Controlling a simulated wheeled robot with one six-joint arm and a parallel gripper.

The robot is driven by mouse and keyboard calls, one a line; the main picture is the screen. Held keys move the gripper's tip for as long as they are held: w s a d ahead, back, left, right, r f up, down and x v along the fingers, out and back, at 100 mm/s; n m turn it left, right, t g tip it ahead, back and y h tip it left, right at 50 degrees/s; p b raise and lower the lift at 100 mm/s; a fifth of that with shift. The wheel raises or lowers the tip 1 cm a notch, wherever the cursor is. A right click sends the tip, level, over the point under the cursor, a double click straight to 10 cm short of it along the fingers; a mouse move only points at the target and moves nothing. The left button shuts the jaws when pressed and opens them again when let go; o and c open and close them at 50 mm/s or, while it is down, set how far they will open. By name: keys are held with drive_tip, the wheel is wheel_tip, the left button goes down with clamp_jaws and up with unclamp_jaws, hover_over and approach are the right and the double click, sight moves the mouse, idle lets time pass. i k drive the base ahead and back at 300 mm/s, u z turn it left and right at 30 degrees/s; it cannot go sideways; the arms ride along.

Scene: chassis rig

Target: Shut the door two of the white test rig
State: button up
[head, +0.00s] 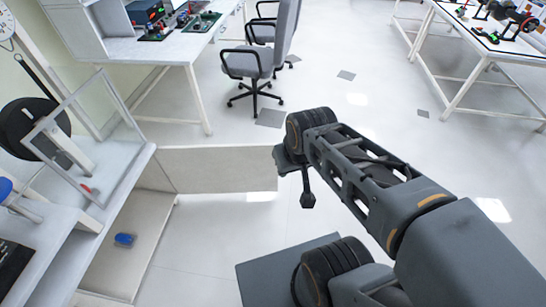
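The white test rig (125,170) stands along the left side. A pale flat door (220,168) stands open from its lower compartment, reaching right into the room. No label shows, so I cannot tell whether this is door two. A clear framed panel (62,148) stands on the rig's top. My gripper (307,198) is just right of the pale door's free end and appears apart from it. A dark finger-like part points down; the rest of the gripper is hidden by the wrist, so its opening cannot be told.
A blue object (124,240) lies inside the open lower compartment. A grey office chair (258,62) stands beyond the door, near a white desk (165,50). Another white table (490,55) is at the upper right. Floor (215,235) is clear in front of the door.

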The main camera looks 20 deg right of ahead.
sight(237, 168)
drive_tip(key=z, duration=1.15)
drive_tip(key=i, duration=5.05)
drive_tip(key=u, duration=4.85)
drive_tip(key=i, duration=1.5)
drive_tip(key=z, duration=0.05)
